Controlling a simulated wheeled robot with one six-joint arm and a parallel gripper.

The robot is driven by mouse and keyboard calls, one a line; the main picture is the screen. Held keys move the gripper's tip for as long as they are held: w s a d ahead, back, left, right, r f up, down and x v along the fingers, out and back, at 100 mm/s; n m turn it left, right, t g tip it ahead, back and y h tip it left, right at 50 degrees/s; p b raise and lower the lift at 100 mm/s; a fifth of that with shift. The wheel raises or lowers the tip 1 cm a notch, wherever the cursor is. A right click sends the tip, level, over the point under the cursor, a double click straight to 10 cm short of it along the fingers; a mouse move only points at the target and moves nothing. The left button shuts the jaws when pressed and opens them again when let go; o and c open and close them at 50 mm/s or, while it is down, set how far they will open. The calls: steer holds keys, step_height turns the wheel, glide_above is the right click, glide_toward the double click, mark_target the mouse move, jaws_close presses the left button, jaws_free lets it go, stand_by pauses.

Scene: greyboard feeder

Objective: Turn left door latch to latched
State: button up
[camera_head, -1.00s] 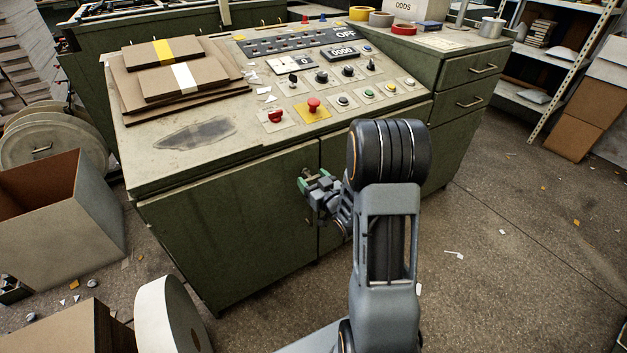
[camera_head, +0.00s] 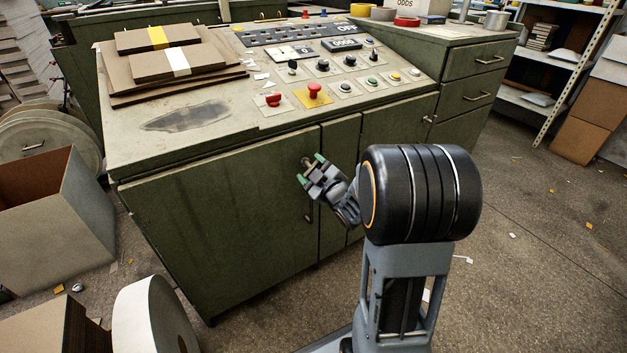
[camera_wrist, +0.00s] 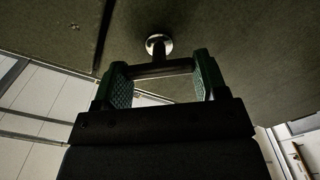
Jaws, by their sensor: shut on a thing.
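The left door (camera_head: 225,215) is a large dark green panel on the front of the control desk, and it looks closed. Its latch (camera_head: 306,161) is near the door's upper right corner. In the wrist view the latch has a round metal base (camera_wrist: 158,43) and a dark bar (camera_wrist: 160,69) that runs across between my fingers. My gripper (camera_head: 312,171) has green-padded fingertips, one at each end of the bar. It is shut on the latch; it also shows in the wrist view (camera_wrist: 164,80). The fingers partly hide the latch in the head view.
A small pull (camera_head: 309,212) sits on the door below the latch. The desk top holds red knobs, buttons and cardboard stacks (camera_head: 165,62). An open box (camera_head: 60,215) and a white roll (camera_head: 150,320) stand at left. Floor is mostly clear at right.

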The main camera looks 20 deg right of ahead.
steer(key=n+b, duration=0.3)
steer(key=n, duration=0.1)
steer(key=shift+a+f+n+b, duration=0.1)
steer(key=shift+f+n+b, duration=0.1)
steer(key=shift+n+b, duration=0.15)
steer(key=n, duration=0.5)
steer(key=shift+n, duration=0.25)
steer(key=o, duration=0.9)
steer(key=shift+o, duration=0.2)
